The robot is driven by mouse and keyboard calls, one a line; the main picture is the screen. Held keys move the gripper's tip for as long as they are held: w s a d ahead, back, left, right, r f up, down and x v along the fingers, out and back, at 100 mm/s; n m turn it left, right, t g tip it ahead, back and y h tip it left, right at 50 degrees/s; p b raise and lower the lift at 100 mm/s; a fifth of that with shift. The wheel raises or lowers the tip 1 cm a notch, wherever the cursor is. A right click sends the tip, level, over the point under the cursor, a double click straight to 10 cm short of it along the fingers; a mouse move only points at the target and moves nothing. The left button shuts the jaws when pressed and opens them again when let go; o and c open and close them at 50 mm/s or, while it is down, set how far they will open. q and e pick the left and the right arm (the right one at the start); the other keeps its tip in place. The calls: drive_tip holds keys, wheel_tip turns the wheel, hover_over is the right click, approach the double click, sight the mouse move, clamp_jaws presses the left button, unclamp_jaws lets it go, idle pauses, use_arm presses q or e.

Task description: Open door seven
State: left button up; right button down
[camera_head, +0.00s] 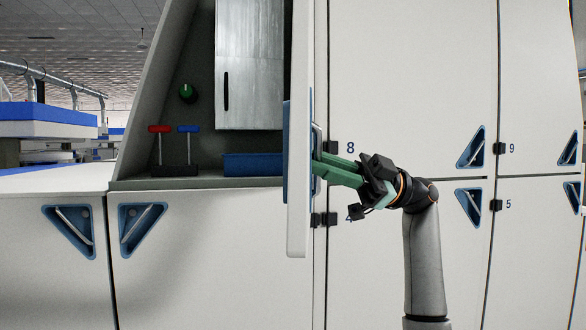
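A white cabinet door (300,130) stands swung out and is seen almost edge-on. No number shows on it, so I cannot tell from a label that it is door seven. A blue handle recess (287,150) shows along its edge. My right gripper (318,168) has green fingers that reach in from the right to the door's handle side. Their tips are hidden at the handle, so I cannot tell whether they are closed on it. My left gripper is not in view.
The open compartment holds a blue bin (253,164), a grey metal box (249,65), a red-topped lever (160,142), a blue-topped lever (188,142) and a green knob (187,92). Closed door 8 (415,80) is just right of the open door. Lower doors have blue triangular handles (142,226).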

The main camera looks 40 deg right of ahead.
drive_tip(key=shift+s+d, duration=0.3)
drive_tip(key=shift+s, duration=0.1)
drive_tip(key=c, duration=0.9)
unclamp_jaws()
drive_tip(key=shift+p+v, duration=0.4)
drive_tip(key=shift+v, duration=5.85)
drive_tip(key=shift+w, duration=0.1)
